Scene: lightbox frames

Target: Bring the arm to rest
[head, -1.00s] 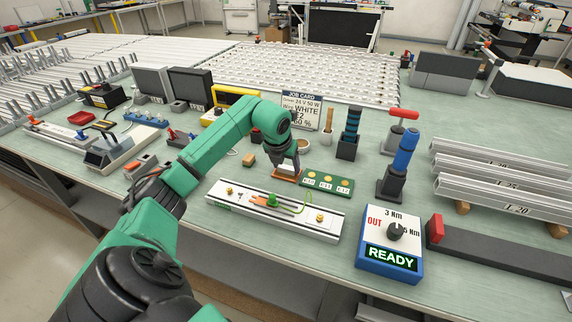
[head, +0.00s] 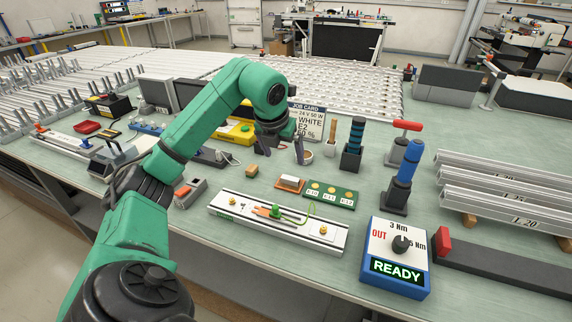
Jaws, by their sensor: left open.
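My left arm (head: 205,115) comes in from the left, bent high over the bench. Its left gripper (head: 281,152) hangs fingers down in front of the job card (head: 309,121), with two dark fingers spread apart and nothing visible between them. It is above and behind an orange pad with a white block (head: 291,183) on it, clear of both. My right gripper is not in view.
A metal rail fixture (head: 235,205) with a green knob lies at the front edge. A green board (head: 330,194), a blue READY box (head: 395,258) and a blue-handled driver (head: 405,172) are to the right. Aluminium profiles (head: 500,185) lie far right.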

